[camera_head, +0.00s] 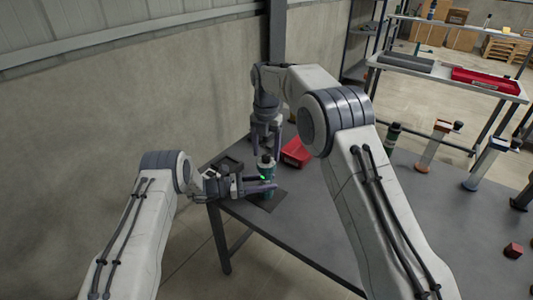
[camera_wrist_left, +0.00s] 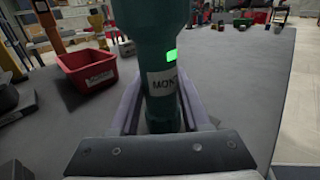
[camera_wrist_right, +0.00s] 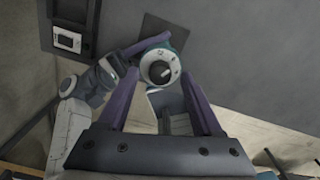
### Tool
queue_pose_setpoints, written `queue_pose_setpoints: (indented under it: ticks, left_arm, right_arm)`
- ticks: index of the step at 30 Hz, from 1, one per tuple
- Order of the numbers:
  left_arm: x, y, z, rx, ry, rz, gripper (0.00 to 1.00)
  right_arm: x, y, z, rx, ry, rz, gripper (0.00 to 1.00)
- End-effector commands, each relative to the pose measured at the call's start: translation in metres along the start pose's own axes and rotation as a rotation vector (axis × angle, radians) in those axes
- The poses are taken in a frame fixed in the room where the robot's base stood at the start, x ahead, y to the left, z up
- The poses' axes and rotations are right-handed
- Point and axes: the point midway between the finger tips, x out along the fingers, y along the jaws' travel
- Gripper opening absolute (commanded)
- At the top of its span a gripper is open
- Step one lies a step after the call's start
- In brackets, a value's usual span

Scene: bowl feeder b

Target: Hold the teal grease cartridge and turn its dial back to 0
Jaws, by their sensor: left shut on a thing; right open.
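The teal grease cartridge (camera_head: 266,170) stands upright near the table's left corner, over a dark mat (camera_head: 272,201). My left gripper (camera_head: 274,186) is shut around its body from the side. The left wrist view shows the cartridge (camera_wrist_left: 167,60) between the fingers, with a green light and a label partly reading "MON". My right gripper (camera_head: 266,140) points down above the cartridge's top, fingers open. In the right wrist view the dial (camera_wrist_right: 160,70), a grey round cap with a pale mark, sits between the spread fingertips, apart from both. I cannot read the dial's number.
A red bin (camera_head: 296,153) stands just behind the cartridge. A dark device (camera_wrist_right: 68,40) with a small display lies on the table nearby. Several stands and another dark green cartridge (camera_head: 392,134) are at the right. The table's front middle is clear.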

Motion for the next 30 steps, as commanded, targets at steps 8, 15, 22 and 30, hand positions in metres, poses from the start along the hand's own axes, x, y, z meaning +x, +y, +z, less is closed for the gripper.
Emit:
queue_pose_setpoints:
  ticks: [8,15,22,30]
  left_arm:
    - [0.0,0.0004,0.0002,0.001,0.0,0.001,0.0]
    - [-0.0001,0.0005,0.0002,0.001,0.0,0.001,0.0]
    - [-0.0001,0.0005,0.0002,0.001,0.0,0.001,0.0]
    - [-0.0001,0.0005,0.0002,0.002,0.0,0.001,0.0]
  right_arm:
    - [0.0119,-0.0002,-0.0002,0.0,0.0,0.0,0.67]
    - [0.0116,-0.0001,-0.0002,0.0,0.0,0.0,0.36]
    - [0.0114,0.0,-0.0002,0.001,0.0,0.0,0.0]
    - [0.0113,0.0001,-0.0003,0.054,0.001,0.0,0.0]
